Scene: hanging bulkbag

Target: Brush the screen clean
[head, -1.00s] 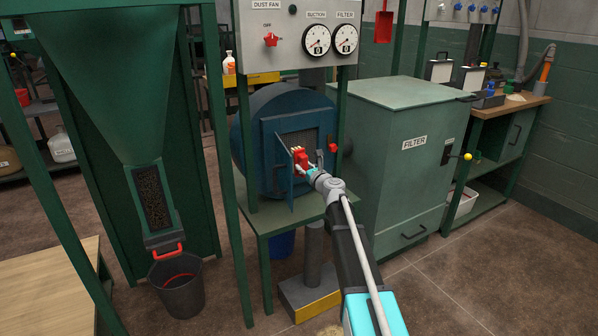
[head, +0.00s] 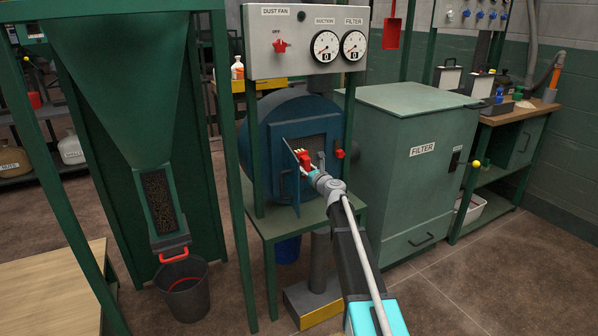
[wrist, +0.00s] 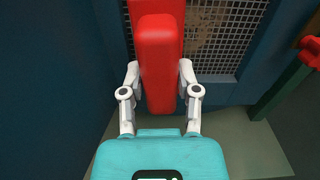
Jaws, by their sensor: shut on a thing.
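My gripper (head: 309,169) is shut on the red handle of a brush (head: 305,158) in front of the blue fan housing (head: 270,128). In the wrist view the two grey fingers (wrist: 160,92) press on both sides of the red brush handle (wrist: 159,60). The screen (head: 318,143) is a metal mesh inside the housing's square opening. In the wrist view the screen (wrist: 235,35) lies beyond the brush, with a brownish dust patch (wrist: 203,28) on it. The brush hides part of the screen. The bristles are hidden in the wrist view, so I cannot tell whether they touch the mesh.
The housing's open blue door (head: 294,177) stands just left of the brush. A red knob (head: 340,153) sits right of the opening. The gauge panel (head: 306,40) hangs above. The green filter cabinet (head: 415,180) stands close on the right. A bucket (head: 184,290) is on the floor at left.

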